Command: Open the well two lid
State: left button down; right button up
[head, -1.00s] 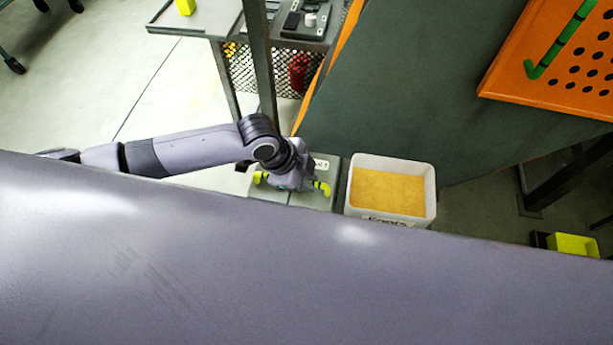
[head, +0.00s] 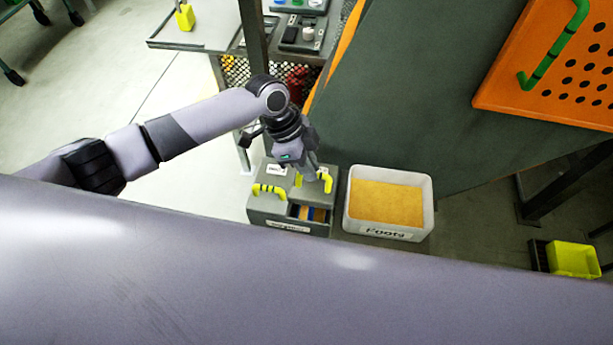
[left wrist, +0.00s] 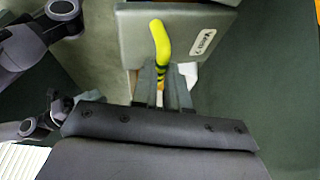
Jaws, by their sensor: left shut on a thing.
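A grey two-well box (head: 262,213) stands on the floor with two grey lids, each with a yellow handle. The left lid's handle (head: 269,190) is free. My left gripper (head: 318,176) is shut on the right lid's yellow handle (head: 326,182); this handle (left wrist: 160,42), with dark bands, also shows in the left wrist view between the fingers (left wrist: 160,92). In front of the right lid (head: 312,195), part of the well (head: 312,213) is uncovered, showing blue and orange inside. My right gripper is not in view.
A white bin (head: 388,228) with tan fill stands close to the right of the box. A dark green panel (head: 420,110) rises behind. A grey post (head: 252,60) stands behind the arm. A yellow bin (head: 573,259) is at the far right.

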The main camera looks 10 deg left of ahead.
pick_arm(q)
jog(key=shift+w+a+r+b, duration=0.1)
jog(key=shift+w+r+b, duration=0.15)
jog(key=shift+w, duration=0.5)
jog(key=shift+w+r+b, duration=0.1)
jog(key=shift+w+r, duration=0.2)
jog(key=shift+w, duration=0.45)
jog(key=shift+f, duration=0.1)
jog(key=c, duration=1.2)
grip_release()
jog(key=shift+c, duration=0.2)
jog(key=shift+o, duration=0.6)
jog(key=shift+w+f, duration=0.1)
jog(key=shift+r, duration=0.2)
jog(key=shift+r, duration=0.1)
jog(key=v, duration=0.6)
jog(key=shift+r, duration=0.4)
